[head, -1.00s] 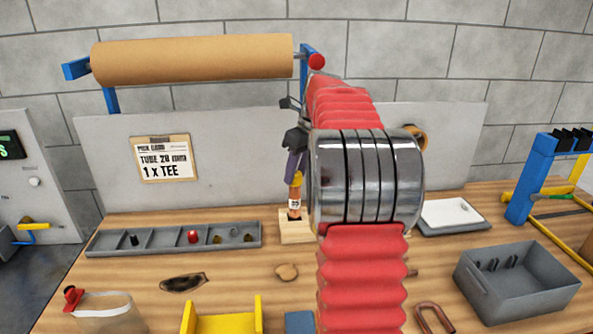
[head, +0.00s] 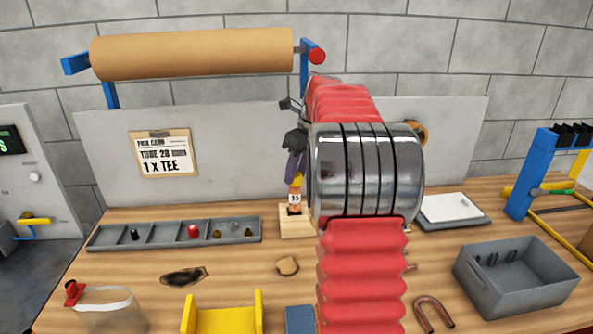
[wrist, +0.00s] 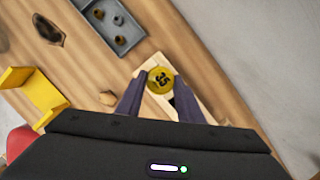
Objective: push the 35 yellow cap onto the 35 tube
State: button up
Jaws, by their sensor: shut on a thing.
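The yellow cap (wrist: 161,80) marked 35 sits between the fingertips of my gripper (wrist: 158,88) in the wrist view. My gripper is shut on it. In the head view the cap (head: 297,183) shows small and partly hidden at the top of the copper tube, with my gripper (head: 295,168) around it from above. The 35 tube (head: 294,199), with a white label, stands upright in a wooden block (head: 290,222). Whether the cap is fully seated on the tube cannot be told. My arm hides the right side of the block.
A grey divided tray (head: 175,247) with small caps lies left of the block. A grey bin (head: 515,302) and a white pad (head: 450,209) lie to the right. A yellow cradle (head: 222,322) and a bent copper tube (head: 434,315) are in front.

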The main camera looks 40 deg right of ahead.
jog(key=shift+f, duration=0.45)
jog(key=o, duration=1.1)
jog(key=shift+c, duration=0.2)
jog(key=v, duration=1.3)
jog(key=shift+r, duration=0.35)
jog(key=shift+s, duration=0.15)
